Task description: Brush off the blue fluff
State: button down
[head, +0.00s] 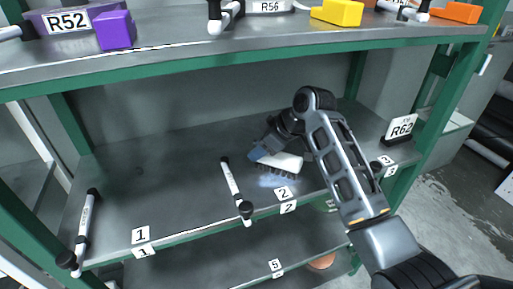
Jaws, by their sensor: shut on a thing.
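My gripper (264,149) reaches onto the middle shelf (150,187) and is shut on a brush (287,161) with a pale body and dark bristles facing down. The blue fluff (272,181) shows as a faint, pale blue patch on the shelf, just under and in front of the bristles, behind the number 2 labels. I cannot tell whether the bristles touch it. My gripper and forearm hide part of the brush and the shelf to its right.
A white-and-black divider rod (231,182) lies just left of the patch. Another rod (84,228) is at the left end. The upper shelf (180,46) overhangs, bearing purple (115,30) and yellow (337,12) blocks. Section 1 looks clear.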

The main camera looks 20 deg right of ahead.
jog(key=shift+s+r+p, duration=0.1)
jog(key=shift+s+p, duration=1.05)
jog(key=shift+s, duration=0.45)
jog(key=shift+s+p, duration=0.45)
jog(key=shift+s, duration=0.55)
jog(key=shift+s+f, duration=0.15)
jog(key=shift+s, duration=0.45)
jog(key=shift+s+f, duration=0.15)
jog(key=shift+s, duration=0.4)
jog(key=shift+d, duration=0.8)
jog(key=shift+w+r+b, duration=0.2)
jog(key=shift+w+b, duration=0.4)
jog(key=shift+w, duration=1.3)
jog(key=shift+w+r+b, duration=0.15)
jog(key=shift+w+b, duration=0.4)
jog(key=shift+w, duration=1.35)
jog(key=shift+r, duration=0.15)
jog(key=shift+r+p, duration=1.25)
jog(key=shift+r, duration=1.65)
